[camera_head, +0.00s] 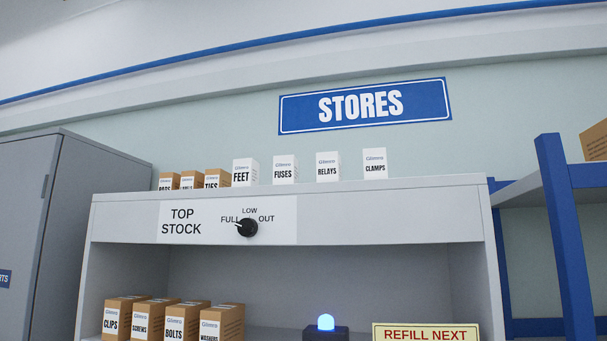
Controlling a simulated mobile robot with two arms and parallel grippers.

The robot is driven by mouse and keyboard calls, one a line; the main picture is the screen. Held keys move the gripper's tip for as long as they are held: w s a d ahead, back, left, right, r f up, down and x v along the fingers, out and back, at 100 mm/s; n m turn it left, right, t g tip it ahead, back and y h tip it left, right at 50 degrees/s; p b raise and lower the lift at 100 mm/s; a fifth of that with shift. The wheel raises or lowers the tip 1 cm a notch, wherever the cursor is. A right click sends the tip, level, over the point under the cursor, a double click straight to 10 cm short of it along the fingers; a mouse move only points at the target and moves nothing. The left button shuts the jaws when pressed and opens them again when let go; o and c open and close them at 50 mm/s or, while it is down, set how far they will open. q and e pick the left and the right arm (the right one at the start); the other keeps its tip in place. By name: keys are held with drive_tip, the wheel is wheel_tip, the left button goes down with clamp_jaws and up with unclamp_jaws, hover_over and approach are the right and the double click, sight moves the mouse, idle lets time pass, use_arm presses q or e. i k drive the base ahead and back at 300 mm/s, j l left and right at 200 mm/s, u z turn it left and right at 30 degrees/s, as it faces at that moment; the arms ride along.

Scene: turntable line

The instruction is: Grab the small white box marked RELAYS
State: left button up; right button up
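The small white box marked RELAYS (328,167) stands upright on top of the grey shelf unit (370,213). It is between the white FUSES box (285,170) on its left and the white CLAMPS box (375,164) on its right, with gaps on both sides. The shelf's front edge hides little or none of its base. Neither of my grippers shows in the head view.
A white FEET box (245,172) and several brown boxes stand further left on the top. A dial (247,228) points toward FULL. Below are brown boxes, a blue lamp (326,322) and a REFILL NEXT sign (425,333). A blue rack post (566,240) stands right.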

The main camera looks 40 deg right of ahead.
sight(328, 164)
drive_tip(key=l+z, duration=0.1)
drive_tip(key=z, duration=0.3)
drive_tip(key=l+z, duration=0.1)
drive_tip(key=z, duration=0.7)
drive_tip(key=j+z, duration=0.25)
drive_tip(key=z, duration=0.2)
drive_tip(key=i+j+z, duration=0.1)
drive_tip(key=j+z, duration=0.3)
drive_tip(key=l, duration=0.1)
